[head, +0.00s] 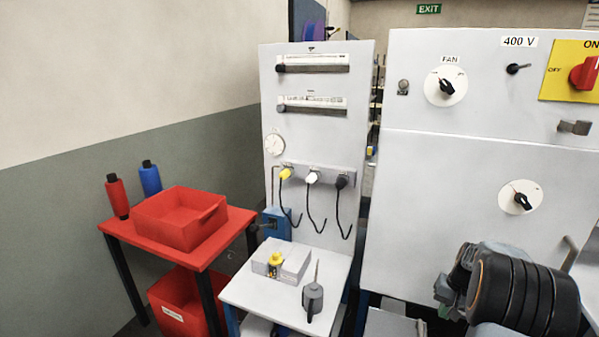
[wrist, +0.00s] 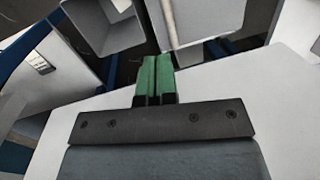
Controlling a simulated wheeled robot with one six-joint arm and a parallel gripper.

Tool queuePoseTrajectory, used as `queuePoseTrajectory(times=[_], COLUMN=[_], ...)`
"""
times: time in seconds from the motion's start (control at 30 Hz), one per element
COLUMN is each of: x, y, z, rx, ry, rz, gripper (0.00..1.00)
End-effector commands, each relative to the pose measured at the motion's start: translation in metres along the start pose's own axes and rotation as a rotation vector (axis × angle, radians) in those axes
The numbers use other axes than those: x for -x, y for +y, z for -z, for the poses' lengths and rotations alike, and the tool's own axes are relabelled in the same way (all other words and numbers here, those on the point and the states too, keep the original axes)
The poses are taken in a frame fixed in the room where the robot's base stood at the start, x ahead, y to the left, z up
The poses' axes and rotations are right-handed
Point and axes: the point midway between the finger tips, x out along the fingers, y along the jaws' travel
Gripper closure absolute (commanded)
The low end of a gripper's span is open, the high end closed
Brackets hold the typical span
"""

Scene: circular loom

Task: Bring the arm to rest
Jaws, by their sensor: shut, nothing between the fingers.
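My gripper (wrist: 155,78) shows in the wrist view with its two green fingers pressed together and nothing between them. Its fingertips lie over the edge of a pale flat surface (wrist: 90,122), with a darker gap beyond. I cannot tell the height of the fingers above that surface. In the head view my arm is folded at the lower right, in front of the grey cabinet (head: 455,220), with black ribbed links showing. The fingers cannot be made out clearly there.
A grey panel (head: 325,125) with hanging hoses stands left of the cabinet. Its shelf (head: 260,302) bears a block with a yellow-topped part (head: 276,262) and a dark oil can (head: 313,298). A red table (head: 165,240) at left holds a red bin (head: 180,218) and two spools.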

Motion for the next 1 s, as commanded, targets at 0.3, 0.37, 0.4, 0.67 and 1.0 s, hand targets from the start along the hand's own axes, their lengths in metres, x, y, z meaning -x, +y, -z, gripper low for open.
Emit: queuePoseTrajectory(times=[0.3,0.37,0.4,0.67,1.0], x=[0.069,0.083,0.091,0.13,0.165], y=[-0.085,-0.102,-0.112,-0.151,-0.18], z=[-0.119,-0.145,-0.162,-0.241,-0.27], rx=[0.115,0.164,0.197,0.412,0.553], ry=[0.049,0.076,0.095,0.219,0.327], rz=[-0.091,-0.103,-0.108,-0.108,-0.065], gripper=[1.0,1.0,1.0,1.0,1.0])
